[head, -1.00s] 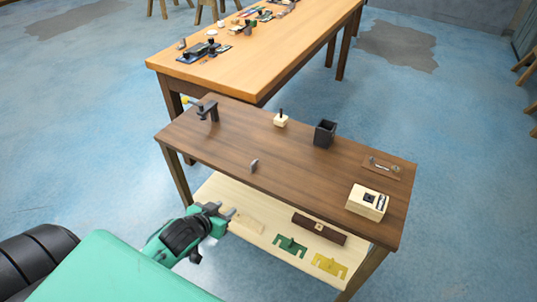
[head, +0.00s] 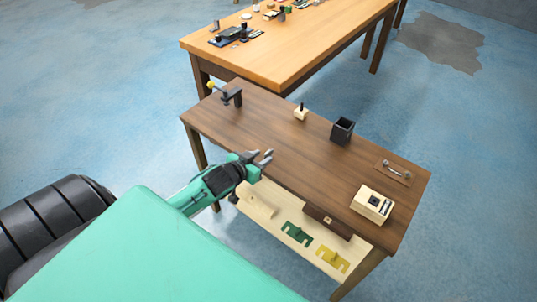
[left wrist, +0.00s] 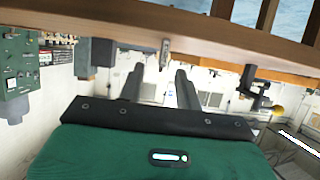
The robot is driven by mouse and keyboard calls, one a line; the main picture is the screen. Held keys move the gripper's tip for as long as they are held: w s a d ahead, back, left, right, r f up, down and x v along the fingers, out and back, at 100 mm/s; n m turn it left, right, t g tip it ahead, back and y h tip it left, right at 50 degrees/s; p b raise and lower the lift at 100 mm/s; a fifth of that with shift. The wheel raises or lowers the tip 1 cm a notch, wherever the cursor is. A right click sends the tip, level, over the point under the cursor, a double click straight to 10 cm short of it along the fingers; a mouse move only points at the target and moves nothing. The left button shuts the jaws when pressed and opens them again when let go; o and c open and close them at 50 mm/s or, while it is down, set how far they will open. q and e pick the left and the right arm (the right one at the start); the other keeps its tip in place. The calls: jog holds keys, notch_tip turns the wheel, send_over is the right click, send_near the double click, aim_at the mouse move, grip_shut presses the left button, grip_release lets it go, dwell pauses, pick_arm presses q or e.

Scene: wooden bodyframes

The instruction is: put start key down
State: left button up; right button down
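A small grey upright piece (left wrist: 165,52), which may be the start key, stands at the near edge of the brown table (head: 290,160). The left wrist view shows it upside down, ahead of and between my fingertips, with no clear contact. My left gripper (head: 262,158) is at the table's near edge in the head view, where it largely covers this piece. In the left wrist view its two fingers (left wrist: 160,88) are apart, with nothing seen clamped between them. My right gripper is in neither view.
A lower shelf (head: 275,222) holds flat parts. The middle tabletop is clear.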

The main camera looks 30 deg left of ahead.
aim_at(267, 153)
pick_arm(q)
jog(key=shift+p+x, duration=0.55)
jog(key=shift+x, duration=2.7)
jog(key=shift+a, duration=0.2)
jog(key=shift+c, duration=0.4)
grip_shut()
